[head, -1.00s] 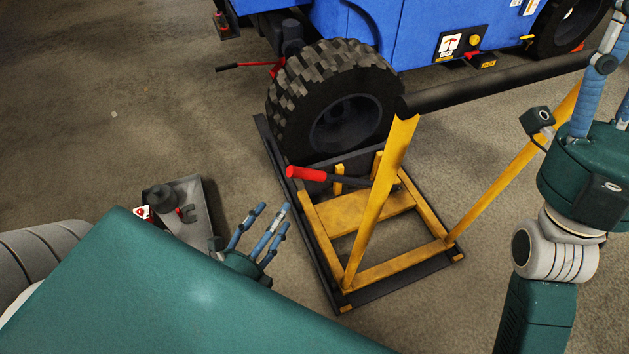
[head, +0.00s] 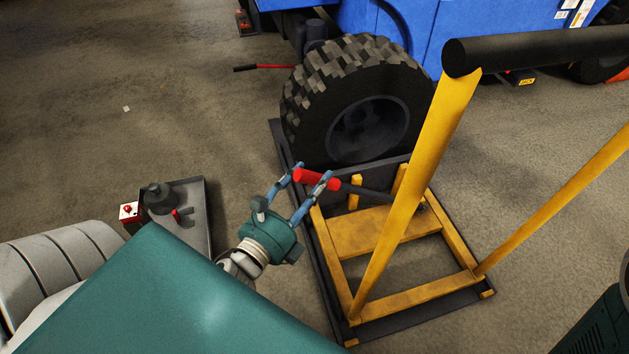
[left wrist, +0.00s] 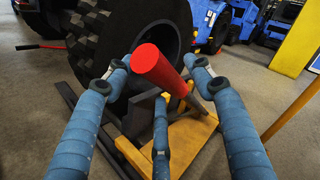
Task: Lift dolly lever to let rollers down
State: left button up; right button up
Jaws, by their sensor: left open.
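The dolly lever is a black bar with a red grip (head: 316,180), sticking out to the left from the yellow and black dolly (head: 360,235). In the left wrist view the red grip (left wrist: 153,66) points toward the camera between the fingers. My left gripper (head: 312,179) is open, with its blue fingers around the red grip in the head view; whether they touch it I cannot tell. A large black tire (head: 350,105) stands upright on the far end of the dolly. The rollers are not clearly visible. My right gripper is not in view.
The dolly's yellow uprights carry a black push bar (head: 540,50) at the right. A blue vehicle (head: 400,30) stands behind the tire. A grey tray (head: 196,210) with a dark object lies on the floor at left. Open floor is at far left.

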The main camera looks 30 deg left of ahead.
pick_arm(q)
jog(key=shift+w, duration=0.8)
